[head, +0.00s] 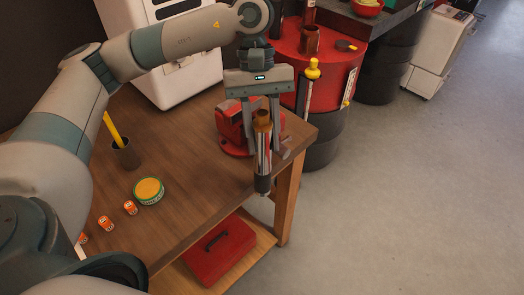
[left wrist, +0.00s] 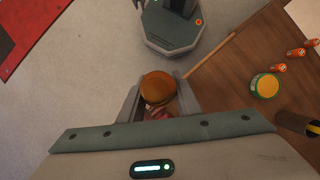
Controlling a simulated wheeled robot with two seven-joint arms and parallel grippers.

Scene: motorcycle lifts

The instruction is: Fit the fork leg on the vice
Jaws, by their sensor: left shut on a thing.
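The fork leg (head: 263,160) is a slim upright tube with an orange-brown top, a silver middle and a dark lower end. My left gripper (head: 262,143) points down and is shut on its upper part. In the left wrist view, the round orange-brown top of the fork leg (left wrist: 157,87) shows between the fingers (left wrist: 158,100). The red vice (head: 231,123) stands on the wooden bench near its far right corner. In the head view it is just behind and left of the fork leg, which partly hides it with the fingers. My right gripper does not show.
The wooden bench (head: 185,185) carries a green-rimmed yellow tin (head: 149,190), small orange-and-white items (head: 106,223) and a dark cup (head: 126,153). A red toolbox (head: 220,252) lies on the lower shelf. A red drum (head: 330,80) stands behind the bench. The floor at right is clear.

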